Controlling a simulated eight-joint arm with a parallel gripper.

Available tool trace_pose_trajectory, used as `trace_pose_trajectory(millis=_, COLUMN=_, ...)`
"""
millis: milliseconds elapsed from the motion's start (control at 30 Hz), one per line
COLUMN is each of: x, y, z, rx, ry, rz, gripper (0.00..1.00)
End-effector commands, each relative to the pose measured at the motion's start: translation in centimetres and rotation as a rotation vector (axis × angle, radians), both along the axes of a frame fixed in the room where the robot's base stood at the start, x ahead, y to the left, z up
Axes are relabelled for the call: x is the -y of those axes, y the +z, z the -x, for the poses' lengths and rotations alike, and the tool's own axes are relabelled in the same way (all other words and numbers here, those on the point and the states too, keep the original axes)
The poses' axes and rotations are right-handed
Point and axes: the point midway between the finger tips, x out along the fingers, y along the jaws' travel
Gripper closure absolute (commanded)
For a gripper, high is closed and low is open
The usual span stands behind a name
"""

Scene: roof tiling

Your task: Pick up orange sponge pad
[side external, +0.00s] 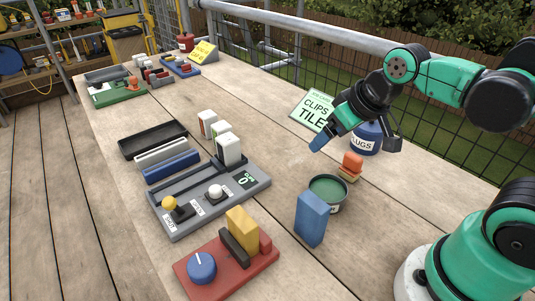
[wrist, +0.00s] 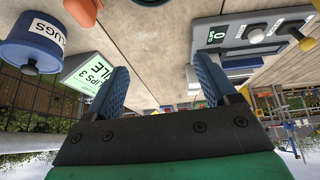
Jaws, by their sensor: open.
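In the wrist view an orange-red piece (wrist: 85,10), likely the pad, is cut off by the top edge. My gripper (side external: 356,144) is above and behind the pad in the side view, with its fingers spread wide. The pad is outside the fingers.
A round green tin (side external: 328,190) and a blue block (side external: 311,218) stand near the pad. The CLIPS TILE sign (side external: 315,108) is behind my gripper. A grey control panel (side external: 210,193) and a red base with a knob (side external: 228,266) lie left. A railing (side external: 300,28) runs behind.

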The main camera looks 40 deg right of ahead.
Motion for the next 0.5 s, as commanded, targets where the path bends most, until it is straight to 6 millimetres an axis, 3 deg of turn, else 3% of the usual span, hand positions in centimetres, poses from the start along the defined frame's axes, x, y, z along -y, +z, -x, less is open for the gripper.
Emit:
trace_pose_trajectory(millis=300, x=6.6, y=-3.8, z=-0.6, rx=-0.366, ry=-0.017, rz=0.011, gripper=0.21)
trace_pose_trajectory(millis=500, x=8.8, y=-5.8, z=-0.1, rx=-0.496, ry=-0.005, rz=-0.024, gripper=0.21)
